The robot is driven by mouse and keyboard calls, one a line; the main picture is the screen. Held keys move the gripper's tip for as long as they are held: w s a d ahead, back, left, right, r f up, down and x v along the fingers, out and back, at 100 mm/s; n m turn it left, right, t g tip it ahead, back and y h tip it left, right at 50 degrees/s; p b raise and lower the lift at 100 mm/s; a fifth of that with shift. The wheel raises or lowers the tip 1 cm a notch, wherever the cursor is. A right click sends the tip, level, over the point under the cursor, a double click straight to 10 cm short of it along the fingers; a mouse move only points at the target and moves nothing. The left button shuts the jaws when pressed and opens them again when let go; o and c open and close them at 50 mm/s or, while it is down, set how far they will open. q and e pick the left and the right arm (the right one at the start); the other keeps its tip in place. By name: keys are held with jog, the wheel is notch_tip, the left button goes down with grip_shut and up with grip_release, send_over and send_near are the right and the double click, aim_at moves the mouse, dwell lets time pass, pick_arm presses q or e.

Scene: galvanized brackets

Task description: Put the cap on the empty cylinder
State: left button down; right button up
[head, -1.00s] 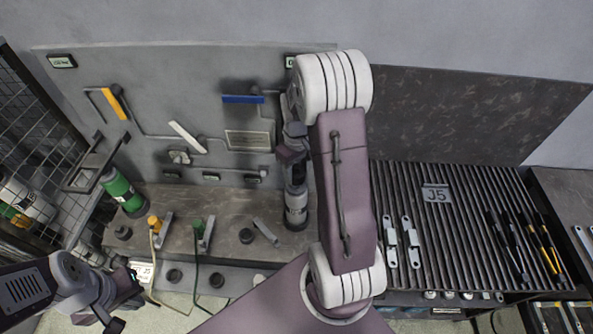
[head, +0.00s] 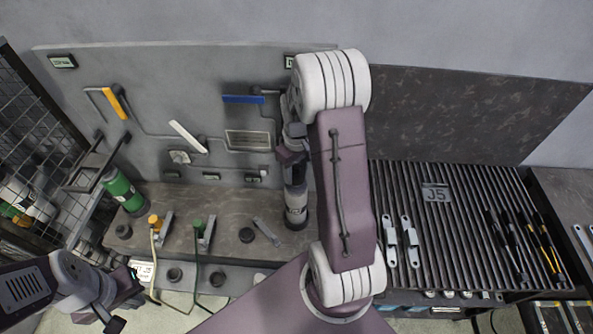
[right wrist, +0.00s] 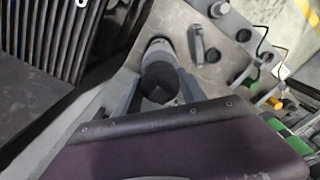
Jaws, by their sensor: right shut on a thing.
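A grey cylinder (head: 296,212) with a pale label stands upright at the right end of the brown bench top. My right gripper (head: 292,158) is directly above it, partly hidden by my own arm. In the right wrist view my right gripper (right wrist: 160,98) is shut on a dark round piece (right wrist: 160,76) that looks like the cap, in line with the cylinder (right wrist: 157,46). Whether cap and cylinder touch is hidden. A green cylinder (head: 122,190) leans at the bench's left end. My left gripper (head: 124,298) is at the lower left, fingers apart and empty.
A grey back panel (head: 140,75) with pipes and coloured handles rises behind the bench (head: 185,235). A wire cage (head: 30,130) stands left. A ribbed rack (head: 455,235) with brackets and tools lies right.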

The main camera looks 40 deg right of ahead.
dwell(0.6)
jog(key=o, duration=1.9)
jog(key=shift+r, duration=0.1)
notch_tip(320, 180, up, 7)
jog(key=p, duration=0.6)
jog(key=shift+p, duration=0.4)
grip_shut()
